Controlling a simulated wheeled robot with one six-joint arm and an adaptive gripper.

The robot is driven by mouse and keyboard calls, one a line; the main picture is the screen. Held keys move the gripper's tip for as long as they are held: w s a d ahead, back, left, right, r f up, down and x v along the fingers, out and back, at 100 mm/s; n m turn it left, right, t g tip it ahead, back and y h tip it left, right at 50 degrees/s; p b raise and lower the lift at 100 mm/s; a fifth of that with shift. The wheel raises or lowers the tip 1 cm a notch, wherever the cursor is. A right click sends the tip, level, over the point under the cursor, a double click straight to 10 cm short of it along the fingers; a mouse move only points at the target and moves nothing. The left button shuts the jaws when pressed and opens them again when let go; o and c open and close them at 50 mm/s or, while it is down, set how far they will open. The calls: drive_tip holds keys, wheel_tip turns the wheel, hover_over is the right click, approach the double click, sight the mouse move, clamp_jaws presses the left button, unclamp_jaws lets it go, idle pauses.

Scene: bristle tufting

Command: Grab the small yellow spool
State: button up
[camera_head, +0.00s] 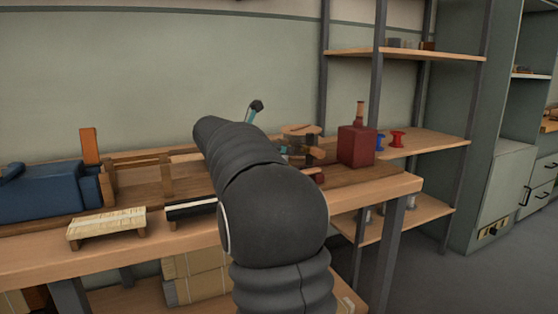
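I see no small yellow spool in the head view. A blue spool (380,141) and a red spool (397,139) stand upright side by side on the wooden shelf at the right, just past the red can. My own dark arm fills the middle of the view and hides part of the workbench. My gripper cannot be made out; the far end of the arm is hidden behind its nearer links.
The workbench (376,193) carries a red can (357,146), a blue machine (45,192) and two brushes, one pale-bristled (107,223), one dark-bristled (190,208). A shelf unit (437,143) stands behind at right. Floor at lower right is clear.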

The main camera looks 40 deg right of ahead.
drive_tip(key=shift+x, duration=0.95)
drive_tip(key=c, duration=1.2)
drive_tip(key=shift+r, duration=0.15)
